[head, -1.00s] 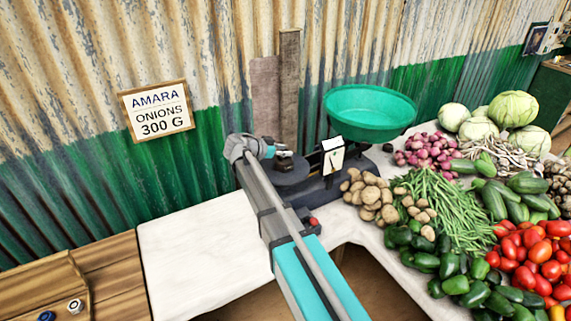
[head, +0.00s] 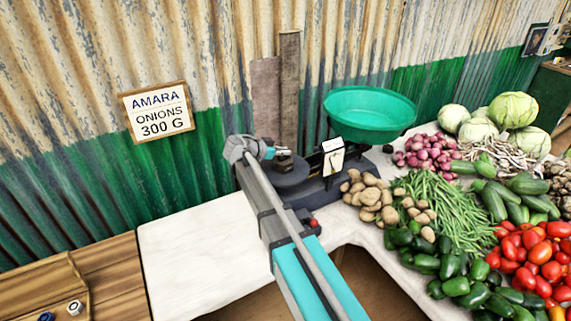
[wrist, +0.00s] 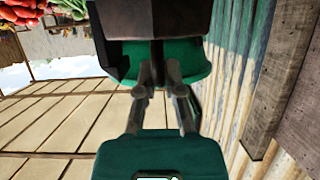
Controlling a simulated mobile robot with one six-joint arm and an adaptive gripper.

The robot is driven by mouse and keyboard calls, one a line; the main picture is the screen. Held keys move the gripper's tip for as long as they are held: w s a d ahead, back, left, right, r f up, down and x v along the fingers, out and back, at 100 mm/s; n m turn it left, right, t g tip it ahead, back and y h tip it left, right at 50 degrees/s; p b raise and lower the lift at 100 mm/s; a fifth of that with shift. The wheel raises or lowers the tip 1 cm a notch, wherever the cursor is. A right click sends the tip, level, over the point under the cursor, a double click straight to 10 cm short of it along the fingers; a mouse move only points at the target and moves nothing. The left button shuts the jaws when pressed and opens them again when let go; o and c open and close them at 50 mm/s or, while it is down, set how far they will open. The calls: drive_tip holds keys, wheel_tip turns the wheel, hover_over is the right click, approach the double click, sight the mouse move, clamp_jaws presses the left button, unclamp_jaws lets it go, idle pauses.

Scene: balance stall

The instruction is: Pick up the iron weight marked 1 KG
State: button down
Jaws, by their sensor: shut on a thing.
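My gripper (head: 281,154) is over the dark round plate (head: 291,173) at the left end of the balance. It is shut on a small dark weight, which I take to be the iron weight (head: 284,165); its 1 KG mark cannot be read. In the wrist view, a dark block (wrist: 155,20) fills the top centre, beyond the gripper fingers (wrist: 160,75). I cannot tell whether the weight touches the plate.
The balance has a green pan (head: 370,111) on its right and a white dial (head: 333,157). Potatoes (head: 368,196), onions (head: 425,150) and other vegetables crowd the right. A white cloth (head: 195,250) lies clear at left. A corrugated wall (head: 60,130) stands close behind.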

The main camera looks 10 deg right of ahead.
drive_tip(key=shift+w+r, duration=0.1)
drive_tip(key=shift+r, duration=0.05)
wheel_tip(320, 180, up, 3)
drive_tip(key=p, duration=0.3)
drive_tip(key=s+r+p, duration=0.9)
drive_tip(key=s+p, duration=0.1)
drive_tip(key=s, duration=0.4)
drive_tip(key=shift+d+r, duration=0.15)
drive_tip(key=shift+r, duration=0.25)
idle(0.5)
drive_tip(key=shift+s, duration=0.1)
